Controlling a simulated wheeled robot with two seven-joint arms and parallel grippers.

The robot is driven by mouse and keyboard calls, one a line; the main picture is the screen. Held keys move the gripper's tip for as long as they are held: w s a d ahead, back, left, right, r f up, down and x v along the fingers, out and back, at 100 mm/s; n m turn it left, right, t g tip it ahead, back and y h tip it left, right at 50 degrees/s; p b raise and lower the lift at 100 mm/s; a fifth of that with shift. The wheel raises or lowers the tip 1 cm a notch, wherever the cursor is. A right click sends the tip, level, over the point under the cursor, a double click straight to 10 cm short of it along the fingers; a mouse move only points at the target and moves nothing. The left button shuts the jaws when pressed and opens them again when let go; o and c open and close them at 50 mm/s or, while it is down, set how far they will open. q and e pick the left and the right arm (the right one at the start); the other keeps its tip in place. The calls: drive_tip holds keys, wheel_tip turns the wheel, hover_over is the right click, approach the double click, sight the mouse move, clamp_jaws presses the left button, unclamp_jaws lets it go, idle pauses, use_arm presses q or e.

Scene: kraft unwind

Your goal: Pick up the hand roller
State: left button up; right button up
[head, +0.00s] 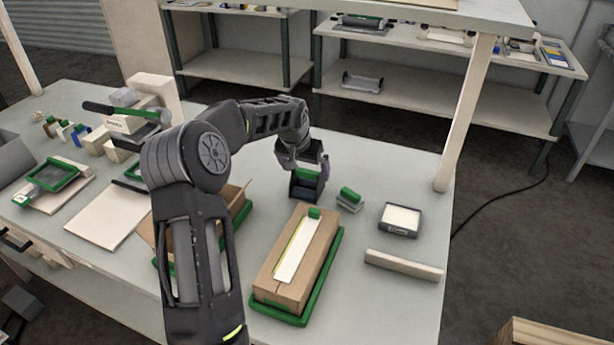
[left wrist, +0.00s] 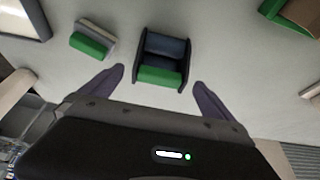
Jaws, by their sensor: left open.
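My left gripper (head: 303,160) is open, pointing down at the grey table behind the long cardboard box. It also shows open in the left wrist view (left wrist: 160,88). Below it is a dark U-shaped piece (head: 307,187) with a green bar and a dark blue-grey middle, which looks like the hand roller. In the left wrist view this piece (left wrist: 163,52) lies between and just beyond the two fingertips, with no visible contact. In the head view the gripper partly hides its top. My right gripper is in neither view.
A green-and-grey block (head: 349,199) stands close to the right of the dark piece. Further right are a pale-topped tray (head: 400,219) and a long pale bar (head: 404,265). A cardboard box (head: 287,282) lies on a green tray in front. Shelves stand behind.

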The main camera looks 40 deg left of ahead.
sight(309, 183)
use_arm(q)
drive_tip(key=shift+s+r, duration=0.1)
drive_tip(key=shift+p+x, duration=0.35)
drive_tip(key=shift+x, duration=1)
drive_tip(key=shift+f+p, duration=0.3)
drive_tip(key=shift+p, duration=0.05)
drive_tip(key=p+x, duration=0.1)
drive_tip(key=x, duration=0.3)
drive_tip(key=shift+w+f+p, duration=0.2)
drive_tip(key=shift+f+p, duration=0.1)
drive_tip(key=shift+p, duration=0.1)
drive_tip(key=shift+c, duration=0.3)
drive_tip(key=shift+r, duration=0.1)
drive_tip(key=c, duration=1.5)
